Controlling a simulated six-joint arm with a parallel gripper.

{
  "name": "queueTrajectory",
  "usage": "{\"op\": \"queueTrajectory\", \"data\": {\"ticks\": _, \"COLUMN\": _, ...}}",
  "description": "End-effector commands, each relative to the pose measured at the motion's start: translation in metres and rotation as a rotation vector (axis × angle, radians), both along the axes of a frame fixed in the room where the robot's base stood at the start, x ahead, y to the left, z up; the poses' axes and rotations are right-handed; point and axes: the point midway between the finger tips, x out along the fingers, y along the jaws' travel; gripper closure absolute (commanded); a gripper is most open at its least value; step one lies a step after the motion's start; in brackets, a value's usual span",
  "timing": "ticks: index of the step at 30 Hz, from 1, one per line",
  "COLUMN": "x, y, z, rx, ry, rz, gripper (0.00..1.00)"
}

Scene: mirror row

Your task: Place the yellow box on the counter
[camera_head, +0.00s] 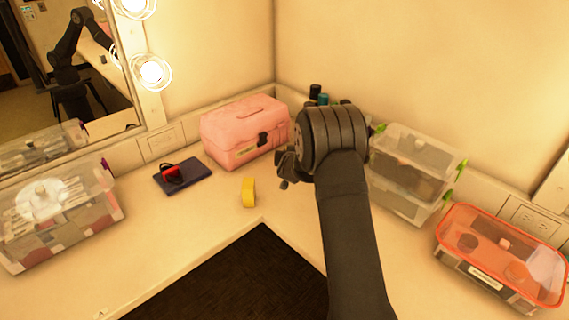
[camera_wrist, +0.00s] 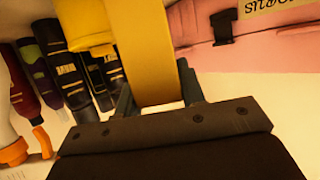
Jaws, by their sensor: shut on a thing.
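A yellow thing, taken as the yellow box (camera_wrist: 150,45), stands up between my fingertips in the wrist view, with my gripper (camera_wrist: 160,95) shut on it. A second yellow part (camera_wrist: 88,32) shows just left of it. In the head view my gripper (camera_head: 287,170) is above the counter (camera_head: 190,235), in front of the pink case (camera_head: 240,132). A small yellow piece (camera_head: 248,193) shows just left of the gripper there. I cannot tell if it is the held one. My wrist hides what lies behind it.
A dark flat case (camera_head: 190,180) with a red item lies left. A clear bin (camera_head: 60,215) stands far left. Stacked clear boxes (camera_head: 410,165) and an orange-lidded box (camera_head: 500,260) are right. Dark bottles (camera_wrist: 75,65) are near the gripper. The front-left counter is clear.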

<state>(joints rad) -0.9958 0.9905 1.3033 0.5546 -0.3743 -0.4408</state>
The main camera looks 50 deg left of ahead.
Motion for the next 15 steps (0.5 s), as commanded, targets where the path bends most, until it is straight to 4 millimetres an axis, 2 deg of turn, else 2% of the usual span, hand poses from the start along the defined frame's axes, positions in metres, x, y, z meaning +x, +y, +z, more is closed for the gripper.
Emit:
{"op": "queueTrajectory", "data": {"ticks": 1, "x": -0.003, "y": 0.008, "z": -0.005, "rx": 0.0, "ry": -0.001, "rz": 0.001, "gripper": 0.88}}
{"op": "queueTrajectory", "data": {"ticks": 5, "x": -0.008, "y": 0.019, "z": -0.011, "rx": 0.001, "ry": -0.001, "rz": 0.0, "gripper": 0.88}}
{"op": "queueTrajectory", "data": {"ticks": 10, "x": -0.008, "y": 0.02, "z": -0.023, "rx": -0.002, "ry": 0.0, "rz": -0.001, "gripper": 0.88}}
{"op": "queueTrajectory", "data": {"ticks": 15, "x": -0.008, "y": 0.02, "z": -0.048, "rx": -0.002, "ry": 0.0, "rz": -0.001, "gripper": 0.88}}
